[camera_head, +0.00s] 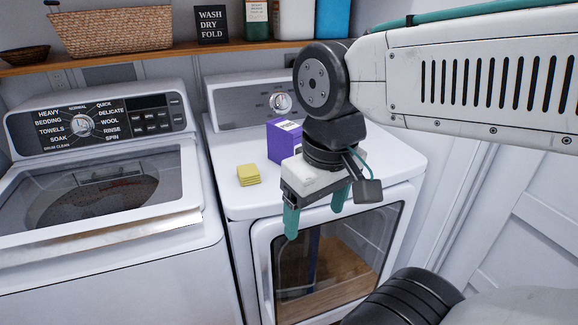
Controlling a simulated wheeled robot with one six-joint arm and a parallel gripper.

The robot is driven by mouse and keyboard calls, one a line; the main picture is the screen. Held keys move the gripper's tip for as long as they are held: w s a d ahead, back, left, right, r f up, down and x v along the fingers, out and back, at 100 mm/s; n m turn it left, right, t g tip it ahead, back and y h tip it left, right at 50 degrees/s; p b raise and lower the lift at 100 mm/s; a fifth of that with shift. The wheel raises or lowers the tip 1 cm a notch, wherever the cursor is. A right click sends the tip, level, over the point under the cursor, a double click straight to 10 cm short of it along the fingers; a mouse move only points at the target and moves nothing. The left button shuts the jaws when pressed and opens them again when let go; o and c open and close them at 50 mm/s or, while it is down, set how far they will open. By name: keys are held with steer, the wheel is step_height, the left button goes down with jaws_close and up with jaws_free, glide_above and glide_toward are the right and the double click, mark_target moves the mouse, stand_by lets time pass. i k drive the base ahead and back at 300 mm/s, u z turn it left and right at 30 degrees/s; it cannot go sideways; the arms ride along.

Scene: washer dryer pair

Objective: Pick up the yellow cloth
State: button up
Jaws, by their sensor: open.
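The yellow cloth (249,175) is a small folded stack with visible layers. It lies on the white top of the dryer (236,205), left of a purple box. My gripper (316,217) has teal fingers pointing down. The fingers are apart and nothing shows between them. In the picture my gripper is to the right of the cloth and lower, in front of the dryer's upper front edge. It is not touching the cloth.
The purple box (285,142) stands close to the cloth and behind my gripper. The washer (110,255) is on the left with its lid area showing. A wooden shelf (180,52) with a basket (112,30) and bottles runs above. A white door is at right.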

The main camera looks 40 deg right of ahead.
mark_target(248, 175)
steer(key=z, duration=0.15)
steer(key=k, duration=0.45)
steer(key=z, duration=0.75)
steer(key=i, duration=0.95)
steer(key=z, duration=0.05)
